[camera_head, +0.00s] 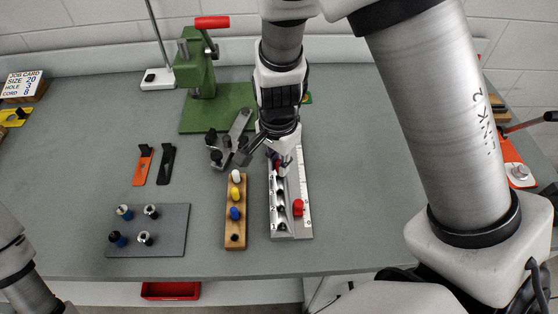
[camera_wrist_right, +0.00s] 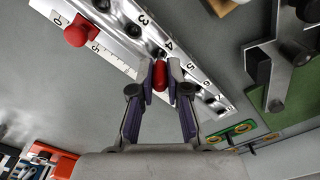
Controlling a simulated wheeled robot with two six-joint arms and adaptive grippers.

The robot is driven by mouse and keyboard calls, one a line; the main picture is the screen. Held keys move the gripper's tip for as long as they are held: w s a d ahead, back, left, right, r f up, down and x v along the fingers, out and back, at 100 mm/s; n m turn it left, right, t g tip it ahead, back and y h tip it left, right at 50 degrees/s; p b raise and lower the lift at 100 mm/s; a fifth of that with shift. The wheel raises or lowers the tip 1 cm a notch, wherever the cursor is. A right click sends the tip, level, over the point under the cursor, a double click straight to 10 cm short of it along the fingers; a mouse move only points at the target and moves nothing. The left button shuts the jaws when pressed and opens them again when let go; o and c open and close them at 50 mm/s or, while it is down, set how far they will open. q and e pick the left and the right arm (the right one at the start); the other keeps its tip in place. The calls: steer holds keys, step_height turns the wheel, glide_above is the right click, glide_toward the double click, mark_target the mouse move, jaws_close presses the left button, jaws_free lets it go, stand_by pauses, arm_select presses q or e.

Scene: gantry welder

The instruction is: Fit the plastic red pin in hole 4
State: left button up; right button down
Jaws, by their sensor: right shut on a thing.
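The red pin (camera_wrist_right: 160,75) is clasped between the fingertips of my right gripper (camera_wrist_right: 161,78). A bit of red also shows below the gripper (camera_head: 281,160) in the head view. The metal hole bar (camera_head: 276,228) carries a row of numbered holes and a white scale strip. In the right wrist view the bar (camera_wrist_right: 202,78) runs diagonally, and the pin appears over it near the figures 4 and 5. The fingers hide the hole there, so I cannot tell whether the pin is in it. My left gripper is out of view.
A red knob (camera_head: 298,207) sits on the bar's scale side. The wooden pin block (camera_head: 235,243) with white, yellow and blue pins stands close to its left. Grey clamp pieces (camera_head: 221,153) and the green press (camera_head: 199,82) lie beyond. A grey plate (camera_head: 176,216) holds several small fittings.

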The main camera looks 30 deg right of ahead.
steer(key=shift+f+b, duration=0.8)
steer(key=shift+f, duration=0.35)
steer(key=c, duration=1.1)
jaws_free()
steer(key=shift+r, duration=0.1)
step_height(320, 180, up, 12)
steer(key=shift+a+f, duration=0.1)
steer(key=shift+s, duration=0.1)
